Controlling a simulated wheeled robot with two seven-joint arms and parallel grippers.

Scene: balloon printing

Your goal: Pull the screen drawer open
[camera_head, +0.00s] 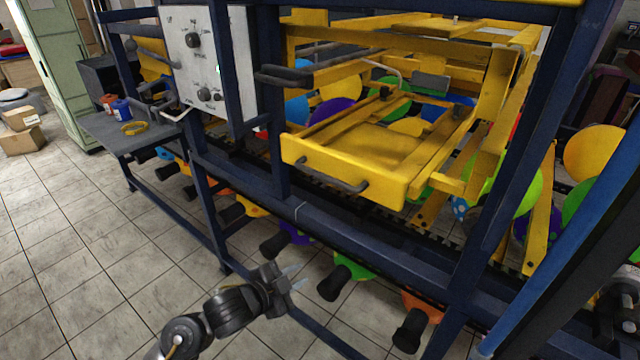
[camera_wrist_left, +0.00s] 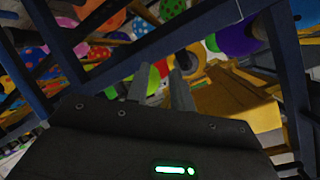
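The yellow screen drawer (camera_head: 352,170) sits in the blue machine frame, its front panel jutting out toward me. A dark bar handle (camera_head: 332,175) is on its front. My left gripper (camera_head: 298,277) is below and in front of the drawer, apart from the handle, with nothing between its fingers. In the left wrist view its two fingers (camera_wrist_left: 160,88) stand apart with a gap. A yellow panel (camera_wrist_left: 235,100) shows to their right there; I cannot tell whether it is the drawer front. My right gripper is not in view.
The blue frame's lower beam (camera_head: 340,232) runs between my left gripper and the drawer. Balloons on dark holders (camera_head: 335,283) hang below it. A white control panel (camera_head: 207,60) and a grey side table (camera_head: 110,130) are at the left.

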